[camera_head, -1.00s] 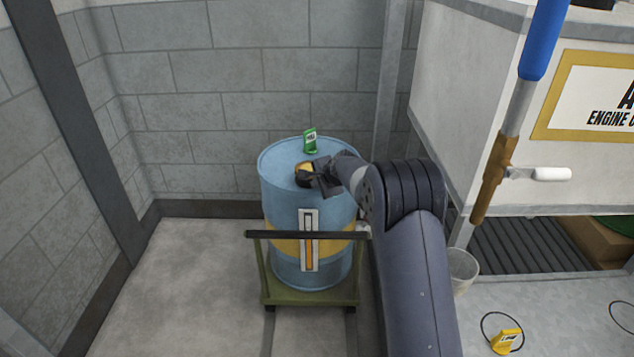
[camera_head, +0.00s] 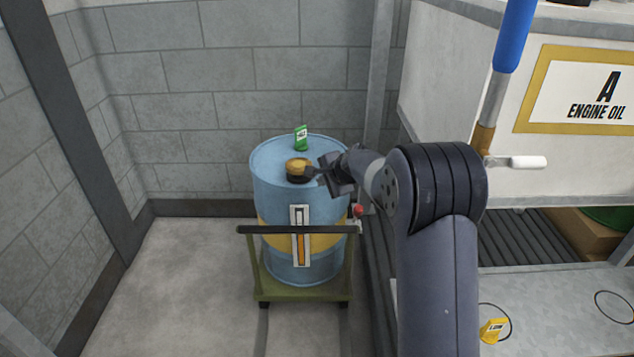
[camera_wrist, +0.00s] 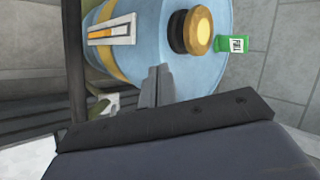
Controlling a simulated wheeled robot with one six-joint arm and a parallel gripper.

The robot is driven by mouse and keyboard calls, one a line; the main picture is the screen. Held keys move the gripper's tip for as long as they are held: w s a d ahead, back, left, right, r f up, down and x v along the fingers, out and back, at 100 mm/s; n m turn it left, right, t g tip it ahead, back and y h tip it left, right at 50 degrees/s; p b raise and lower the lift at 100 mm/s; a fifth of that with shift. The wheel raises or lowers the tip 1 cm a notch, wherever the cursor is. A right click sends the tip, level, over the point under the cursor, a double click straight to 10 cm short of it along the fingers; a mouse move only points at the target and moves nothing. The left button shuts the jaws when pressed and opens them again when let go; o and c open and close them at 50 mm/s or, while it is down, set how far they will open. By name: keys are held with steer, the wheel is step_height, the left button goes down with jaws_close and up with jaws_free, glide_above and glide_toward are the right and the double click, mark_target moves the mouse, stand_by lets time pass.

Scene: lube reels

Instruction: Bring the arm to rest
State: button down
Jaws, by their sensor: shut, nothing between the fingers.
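My gripper (camera_head: 314,173) is shut and empty at the right side of the blue drum's top, close to the yellow-and-black cap; I cannot tell whether it touches anything. In the wrist view my gripper's fingers (camera_wrist: 158,80) are together, with the drum behind them. My arm reaches in from the bottom right.
The blue drum (camera_head: 275,205) with a yellow band stands on a green cart (camera_head: 300,293). On its top are the cap (camera_head: 298,164) and a green tag (camera_head: 301,137). A white cabinet labelled engine oil (camera_head: 450,60) and a blue-handled lever (camera_head: 513,38) are at right. Floor at left is clear.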

steer(key=shift+v, duration=1.45)
steer(key=shift+f, duration=0.1)
